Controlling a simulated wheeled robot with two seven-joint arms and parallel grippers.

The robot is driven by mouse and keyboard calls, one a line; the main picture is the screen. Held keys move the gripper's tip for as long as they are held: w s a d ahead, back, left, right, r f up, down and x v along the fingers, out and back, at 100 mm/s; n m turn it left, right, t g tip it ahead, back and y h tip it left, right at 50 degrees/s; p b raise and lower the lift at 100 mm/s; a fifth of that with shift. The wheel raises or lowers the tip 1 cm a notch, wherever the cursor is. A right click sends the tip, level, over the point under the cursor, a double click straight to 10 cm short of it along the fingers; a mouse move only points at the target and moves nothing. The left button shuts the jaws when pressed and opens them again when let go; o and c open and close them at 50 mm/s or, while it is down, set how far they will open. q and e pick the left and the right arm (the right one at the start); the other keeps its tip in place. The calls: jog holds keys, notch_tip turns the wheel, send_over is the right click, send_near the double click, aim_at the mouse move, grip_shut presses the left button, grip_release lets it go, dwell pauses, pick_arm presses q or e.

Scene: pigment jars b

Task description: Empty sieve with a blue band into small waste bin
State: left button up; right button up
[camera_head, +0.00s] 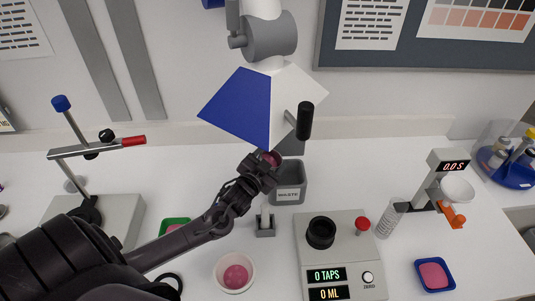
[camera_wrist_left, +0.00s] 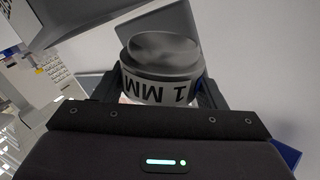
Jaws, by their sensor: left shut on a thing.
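My left gripper (camera_head: 262,168) is shut on a small round sieve (camera_wrist_left: 168,92) labelled "1 MM". In the wrist view the sieve has a grey top part, and a little blue shows at its right edge. In the head view only a small dark pink part of it (camera_head: 271,157) shows at the fingertips; I cannot tell its tilt or contents. The small grey waste bin (camera_head: 289,196), labelled "WASTE", stands on the table just below and right of the gripper. The gripper and sieve look above the bin's left back side. My right gripper is not in view.
A blue and white hood (camera_head: 240,105) with a black handle (camera_head: 305,120) hangs close above the gripper. A scale (camera_head: 335,245) with a black ring stands front right of the bin. A white bowl (camera_head: 234,272) with pink contents is in front. A clamp stand (camera_head: 90,150) is left.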

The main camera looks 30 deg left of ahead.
pick_arm(q)
jog(key=shift+w+d+m+p, duration=0.2)
jog(key=shift+d+m+p, duration=0.3)
jog(key=shift+m, duration=0.4)
jog(key=m, duration=0.1)
jog(key=d+f+m+g+y+p, duration=0.1)
jog(key=m, duration=0.1)
jog(key=shift+w, duration=0.1)
jog(key=shift+d+m+y+p, duration=0.2)
jog(key=shift+m+y+p, duration=0.1)
jog(key=shift+m+p, duration=0.45)
jog(key=d+m, duration=0.1)
jog(key=m, duration=0.2)
jog(key=m+y, duration=0.1)
jog(key=m, duration=0.1)
jog(key=d+m+y, duration=0.1)
jog(key=m, duration=0.2)
jog(key=shift+w+d+m+g, duration=0.3)
jog(key=shift+w+m+g, duration=0.05)
jog(key=shift+g, duration=0.05)
jog(key=shift+w+d+f+m+y, duration=0.1)
jog(key=shift+d+m+y, duration=0.15)
jog(key=shift+m+y, duration=0.35)
dwell(0.5)
